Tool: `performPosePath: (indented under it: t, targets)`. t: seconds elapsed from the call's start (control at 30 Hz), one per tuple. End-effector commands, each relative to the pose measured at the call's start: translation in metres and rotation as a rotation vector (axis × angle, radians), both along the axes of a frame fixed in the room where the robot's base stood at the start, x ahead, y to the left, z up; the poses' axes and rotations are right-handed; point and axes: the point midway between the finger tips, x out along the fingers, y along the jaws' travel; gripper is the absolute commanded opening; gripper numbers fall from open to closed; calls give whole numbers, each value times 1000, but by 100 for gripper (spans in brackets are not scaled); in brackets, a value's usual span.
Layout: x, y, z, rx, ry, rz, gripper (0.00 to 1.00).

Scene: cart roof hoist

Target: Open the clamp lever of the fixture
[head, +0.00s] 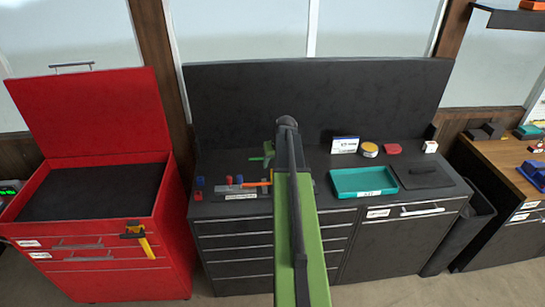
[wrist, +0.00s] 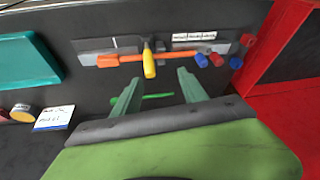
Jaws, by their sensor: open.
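The fixture is a grey plate (wrist: 92,45) on the black bench, near the top of the wrist view; its grey part also shows in the head view (head: 228,189), left of my arm. A lever with a yellow handle (wrist: 149,66) and dark upper end sits at its middle, pointing toward my gripper. An orange bar (wrist: 118,58) runs along the fixture, passing by the lever. My gripper (wrist: 160,75) is open and empty, its two green fingers reaching toward the yellow handle, apparently without touching it. My arm hides part of the fixture in the head view.
Red and blue pieces (wrist: 208,61) stand beside the fixture. A bright green item (wrist: 150,97) lies near the fingers. A teal tray (head: 362,182) and a black lid-like plate (head: 424,175) are on the bench's right. A red tool cabinet (head: 110,275) stands left.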

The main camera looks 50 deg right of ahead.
Motion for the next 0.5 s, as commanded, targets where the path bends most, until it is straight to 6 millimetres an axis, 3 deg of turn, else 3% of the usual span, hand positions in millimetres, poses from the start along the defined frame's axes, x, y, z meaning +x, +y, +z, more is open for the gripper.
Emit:
performPosePath:
  t: [0.03, 0.13, 0.37, 0.5]
  targets:
    - [-6, -16, 17, -5, -8, -16, 50]
    - [-12, -30, 19, -12, -16, -30, 50]
    - [-11, -31, 10, -13, -18, -30, 50]
    - [-5, -33, -7, -13, -17, -30, 50]
